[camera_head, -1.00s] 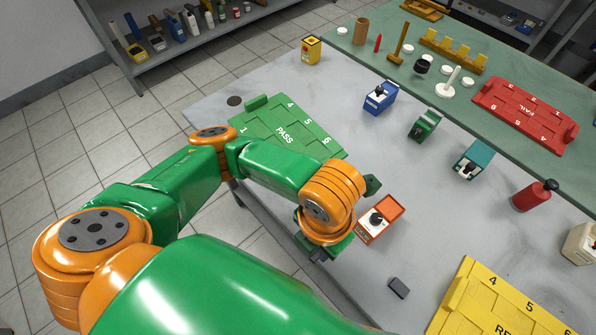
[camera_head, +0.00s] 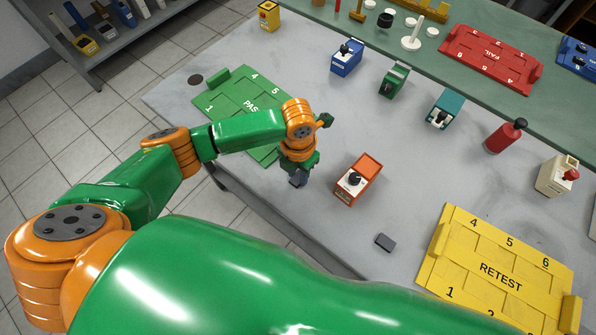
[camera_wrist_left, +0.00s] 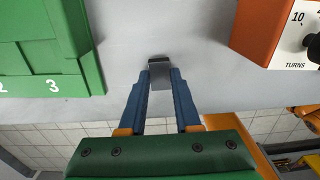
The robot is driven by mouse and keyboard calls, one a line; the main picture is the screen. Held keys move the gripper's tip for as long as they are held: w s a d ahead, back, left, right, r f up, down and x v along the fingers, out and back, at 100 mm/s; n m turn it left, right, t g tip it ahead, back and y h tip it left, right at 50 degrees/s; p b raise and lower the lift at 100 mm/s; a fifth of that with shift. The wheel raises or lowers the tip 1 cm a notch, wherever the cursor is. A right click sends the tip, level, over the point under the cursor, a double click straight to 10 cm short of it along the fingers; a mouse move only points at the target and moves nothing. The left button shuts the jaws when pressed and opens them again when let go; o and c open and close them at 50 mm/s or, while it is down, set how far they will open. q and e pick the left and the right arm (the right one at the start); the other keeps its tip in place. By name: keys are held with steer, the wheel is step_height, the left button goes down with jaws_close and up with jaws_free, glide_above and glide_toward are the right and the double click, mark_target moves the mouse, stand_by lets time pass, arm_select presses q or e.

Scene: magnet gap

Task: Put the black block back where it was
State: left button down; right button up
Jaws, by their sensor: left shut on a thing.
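My left gripper (camera_head: 297,172) is over the near table edge, between the green PASS tray (camera_head: 228,118) and the orange box (camera_head: 369,169). It is shut on a small dark block (camera_head: 298,181). In the left wrist view the block (camera_wrist_left: 159,59) sits between the two blue fingertips, partly hidden by them. Whether it touches the table, I cannot tell. My right gripper is not in view.
Blue (camera_head: 347,58), green (camera_head: 394,80) and teal (camera_head: 445,109) devices stand farther back, with a red bottle (camera_head: 505,136) to the right. A red FAIL tray (camera_head: 490,57) lies on the green bench. The table between the orange box and these devices is clear.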

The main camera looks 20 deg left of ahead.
mark_target(298, 178)
arm_select(q)
steer(key=shift+f, duration=0.15)
steer(key=c, duration=0.6)
jaws_free()
step_height(298, 178, up, 12)
steer(key=shift+r+p, duration=0.25)
steer(key=shift+p, duration=0.2)
